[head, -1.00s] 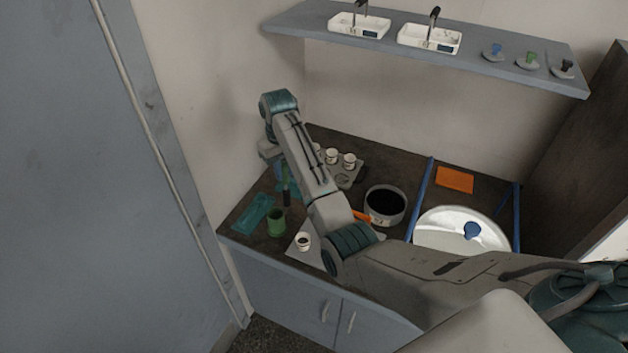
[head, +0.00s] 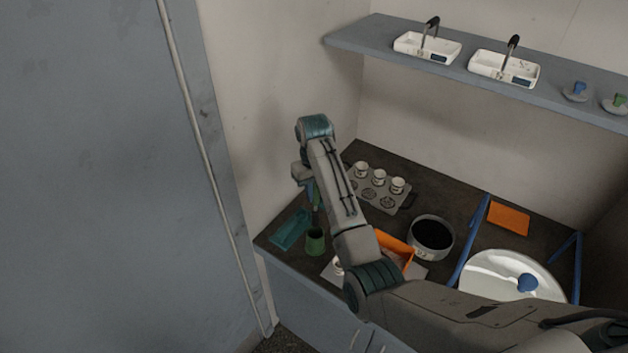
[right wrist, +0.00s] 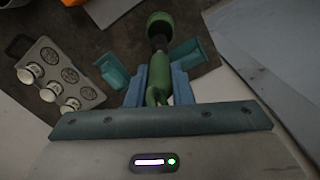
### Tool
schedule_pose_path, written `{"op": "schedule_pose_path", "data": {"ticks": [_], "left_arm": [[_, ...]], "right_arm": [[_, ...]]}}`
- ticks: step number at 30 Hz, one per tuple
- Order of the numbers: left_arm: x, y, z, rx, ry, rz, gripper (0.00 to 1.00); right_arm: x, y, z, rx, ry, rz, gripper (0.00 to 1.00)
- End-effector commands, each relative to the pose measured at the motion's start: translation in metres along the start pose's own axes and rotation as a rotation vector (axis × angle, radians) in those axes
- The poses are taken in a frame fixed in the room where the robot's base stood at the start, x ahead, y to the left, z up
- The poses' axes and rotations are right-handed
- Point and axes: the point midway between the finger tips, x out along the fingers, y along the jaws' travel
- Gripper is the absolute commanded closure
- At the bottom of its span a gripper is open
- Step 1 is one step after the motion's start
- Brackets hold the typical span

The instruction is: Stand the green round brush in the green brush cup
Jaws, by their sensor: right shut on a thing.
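My right gripper (right wrist: 160,88) is shut on the handle of the green round brush (right wrist: 159,74). The brush points downward, and its dark bristles are at the lower end. The green brush cup (head: 315,243) stands upright on the counter near its left front corner. In the head view the brush (head: 316,203) is just above the cup, its bristle end close to the rim. In the right wrist view the cup (right wrist: 160,20) lies past the bristles, which overlap its near rim. I cannot tell whether the bristle tip is inside. My left gripper is out of view.
A grey rack (head: 397,203) with white cups stands behind. An orange tray (head: 397,247), a dark round pan (head: 432,238) and a white bowl (head: 490,275) are to the right. A wall is close on the left.

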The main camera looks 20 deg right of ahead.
Motion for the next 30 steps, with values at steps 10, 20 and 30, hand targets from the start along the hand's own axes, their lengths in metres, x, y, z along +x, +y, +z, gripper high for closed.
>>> {"op": "schedule_pose_path", "data": {"ticks": [10, 20, 30], "left_arm": [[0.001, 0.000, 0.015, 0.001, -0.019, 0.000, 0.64], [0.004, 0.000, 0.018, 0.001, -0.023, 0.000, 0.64], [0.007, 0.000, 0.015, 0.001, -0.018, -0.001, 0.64]], "right_arm": [[0.029, 0.001, 0.005, 0.001, 0.000, 0.000, 1.00], [0.056, 0.005, 0.006, 0.003, -0.002, -0.001, 1.00], [0.075, 0.008, 0.006, 0.005, 0.000, 0.000, 1.00]]}}
